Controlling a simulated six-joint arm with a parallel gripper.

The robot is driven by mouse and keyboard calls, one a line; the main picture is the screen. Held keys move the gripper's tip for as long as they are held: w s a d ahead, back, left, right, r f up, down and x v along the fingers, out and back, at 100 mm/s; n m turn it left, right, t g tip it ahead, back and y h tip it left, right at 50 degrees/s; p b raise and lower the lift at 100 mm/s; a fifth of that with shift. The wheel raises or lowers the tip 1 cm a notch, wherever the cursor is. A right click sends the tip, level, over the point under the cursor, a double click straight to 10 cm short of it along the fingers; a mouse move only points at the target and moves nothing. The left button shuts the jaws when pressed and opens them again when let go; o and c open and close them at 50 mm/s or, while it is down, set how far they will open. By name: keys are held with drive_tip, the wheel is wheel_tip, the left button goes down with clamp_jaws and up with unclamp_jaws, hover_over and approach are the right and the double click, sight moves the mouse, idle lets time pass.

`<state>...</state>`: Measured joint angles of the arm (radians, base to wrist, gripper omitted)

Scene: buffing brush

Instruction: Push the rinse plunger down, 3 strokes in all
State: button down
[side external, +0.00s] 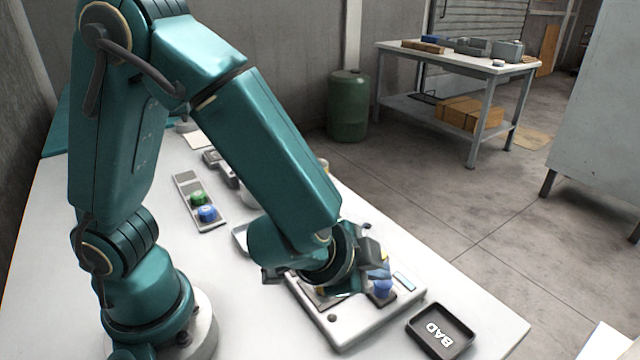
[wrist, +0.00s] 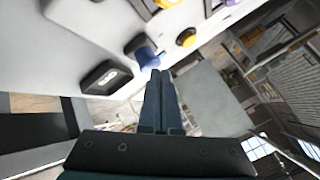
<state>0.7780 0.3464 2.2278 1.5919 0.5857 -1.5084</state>
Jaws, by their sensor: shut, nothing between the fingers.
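A blue knob (side external: 382,288) stands on the right end of the light grey fixture (side external: 345,325) in the side view. It also shows in the wrist view as a blue cylinder (wrist: 147,57), just past and left of the fingertips. I take it for the rinse plunger, but I can read no label. My gripper (wrist: 160,73) is shut and empty, with its fingers side by side. I cannot tell whether the fingertips touch the knob or how far down it is pressed. My wrist hides much of the fixture in the side view.
A yellow knob (wrist: 187,38) is close to the blue one. A dark tray marked BAD (side external: 440,331) lies right of the fixture. A strip with green (side external: 197,197) and blue (side external: 206,213) knobs lies farther back. A workbench (side external: 455,62) and a green drum (side external: 347,105) stand beyond the table.

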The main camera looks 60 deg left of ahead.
sight(376, 284)
drive_tip(key=shift+f, duration=0.55)
idle(0.4)
drive_tip(key=shift+r, duration=1.25)
drive_tip(key=shift+r, duration=2.5)
idle(0.5)
wheel_tip(376, 284, up, 4)
drive_tip(key=shift+f, duration=0.1)
idle(0.3)
